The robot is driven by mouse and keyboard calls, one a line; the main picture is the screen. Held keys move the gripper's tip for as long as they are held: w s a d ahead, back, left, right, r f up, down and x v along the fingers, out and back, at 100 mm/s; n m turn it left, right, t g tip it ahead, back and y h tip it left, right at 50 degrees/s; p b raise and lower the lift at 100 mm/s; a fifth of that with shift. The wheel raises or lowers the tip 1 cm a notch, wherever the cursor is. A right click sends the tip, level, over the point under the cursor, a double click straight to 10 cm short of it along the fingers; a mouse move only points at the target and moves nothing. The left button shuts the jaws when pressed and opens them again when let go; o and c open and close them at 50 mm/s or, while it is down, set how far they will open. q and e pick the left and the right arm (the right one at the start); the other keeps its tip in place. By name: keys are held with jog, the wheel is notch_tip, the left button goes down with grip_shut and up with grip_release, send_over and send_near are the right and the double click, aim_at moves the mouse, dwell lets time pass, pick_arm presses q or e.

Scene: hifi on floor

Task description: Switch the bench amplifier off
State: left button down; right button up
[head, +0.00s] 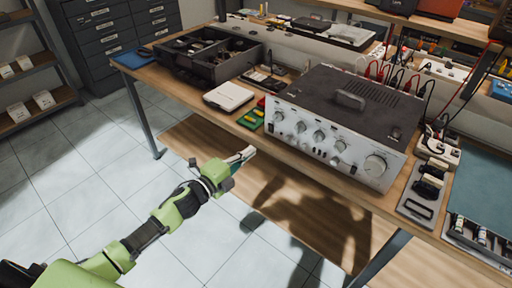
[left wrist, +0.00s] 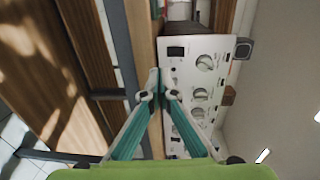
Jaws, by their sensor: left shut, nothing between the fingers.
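The bench amplifier (head: 330,125) is a silver-fronted box with a dark top and several knobs on its front. It stands on the wooden workbench near the front edge. In the left wrist view its front panel (left wrist: 190,75) appears turned on its side, with knobs and a small dark rectangle. My left gripper (head: 248,152) is shut and empty, in front of the bench edge, just left of and below the amplifier's left end. In the left wrist view its fingertips (left wrist: 158,78) meet beside the panel, hiding part of it. I cannot tell which control is the power switch. My right gripper is not in view.
On the bench (head: 165,85) are a dark open tray (head: 205,55), a white box (head: 228,97) and a green-yellow item (head: 252,118) left of the amplifier. Red and black leads rise behind it. A grey plate with dark parts (head: 425,190) lies right. Open floor lies left.

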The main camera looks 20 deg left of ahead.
pick_arm(q)
jog(key=v, duration=0.5)
jog(key=shift+f+b, duration=0.2)
jog(key=shift+b, duration=0.1)
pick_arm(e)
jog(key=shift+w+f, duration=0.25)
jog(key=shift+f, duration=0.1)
